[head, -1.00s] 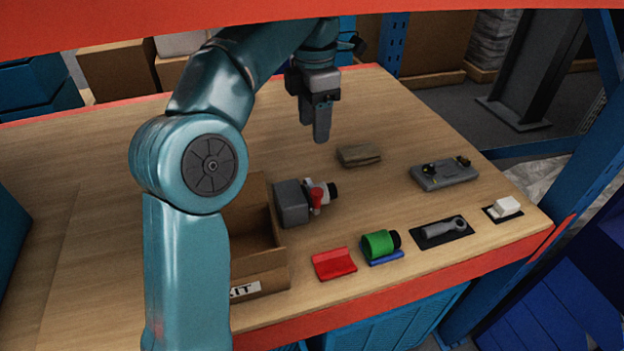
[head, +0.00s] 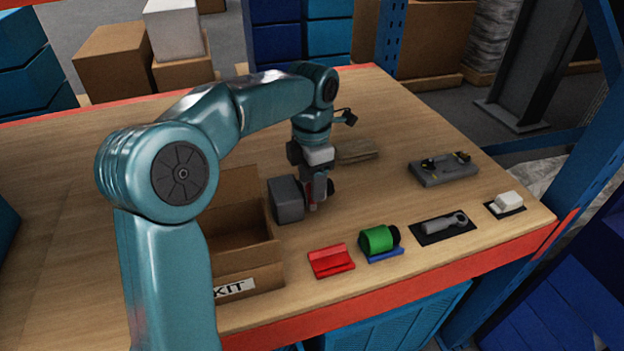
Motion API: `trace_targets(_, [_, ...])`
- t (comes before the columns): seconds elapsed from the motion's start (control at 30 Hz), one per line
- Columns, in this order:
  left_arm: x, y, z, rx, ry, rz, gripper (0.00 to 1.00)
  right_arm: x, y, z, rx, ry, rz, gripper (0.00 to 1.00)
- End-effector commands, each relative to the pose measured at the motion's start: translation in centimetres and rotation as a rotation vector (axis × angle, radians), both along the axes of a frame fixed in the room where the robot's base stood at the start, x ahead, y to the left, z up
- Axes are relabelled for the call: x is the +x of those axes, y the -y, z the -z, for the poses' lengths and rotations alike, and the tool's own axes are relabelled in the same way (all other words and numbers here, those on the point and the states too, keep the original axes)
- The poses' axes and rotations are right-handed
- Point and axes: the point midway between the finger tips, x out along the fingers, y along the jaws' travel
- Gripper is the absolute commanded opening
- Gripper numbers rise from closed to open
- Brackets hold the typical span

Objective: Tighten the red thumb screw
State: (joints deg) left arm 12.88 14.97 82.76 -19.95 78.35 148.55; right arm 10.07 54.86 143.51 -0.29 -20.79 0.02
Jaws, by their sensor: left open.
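The grey block (head: 286,200) stands on the wooden table just right of the cardboard box. The red thumb screw (head: 309,188) on its right side is mostly hidden behind my left gripper; only a sliver of red shows. My left gripper (head: 317,200) points down, with its fingers at the thumb screw. It is open; I cannot tell whether the fingers touch the screw. A dark end of the fitting shows just right of the fingers. My right gripper is not in view.
An open cardboard box (head: 250,284) marked KIT stands left of the block. Along the front edge lie a red holder (head: 331,262), a green cylinder (head: 376,240), a grey tool (head: 440,227) and a white piece (head: 508,202).

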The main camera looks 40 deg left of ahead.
Motion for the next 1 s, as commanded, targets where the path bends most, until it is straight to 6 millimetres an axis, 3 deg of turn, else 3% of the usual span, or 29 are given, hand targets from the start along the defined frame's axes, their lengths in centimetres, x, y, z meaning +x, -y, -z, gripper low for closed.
trace_targets(0.17, [0.01,0.02,0.0,0.0,0.0,0.001,0.54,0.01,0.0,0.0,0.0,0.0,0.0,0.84])
trace_targets(0.33, [0.0,0.02,-0.02,0.0,0.0,0.001,0.02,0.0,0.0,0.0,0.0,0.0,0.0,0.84])
trace_targets(0.37, [0.0,0.02,-0.02,0.0,0.0,0.001,0.0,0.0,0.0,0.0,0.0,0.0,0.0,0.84])
trace_targets(0.73, [0.02,0.04,-0.09,0.0,0.0,0.054,0.0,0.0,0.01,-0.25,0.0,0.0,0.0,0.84])
trace_targets(1.0, [0.06,0.04,-0.17,0.0,0.001,0.238,0.0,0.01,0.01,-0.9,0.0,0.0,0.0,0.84])
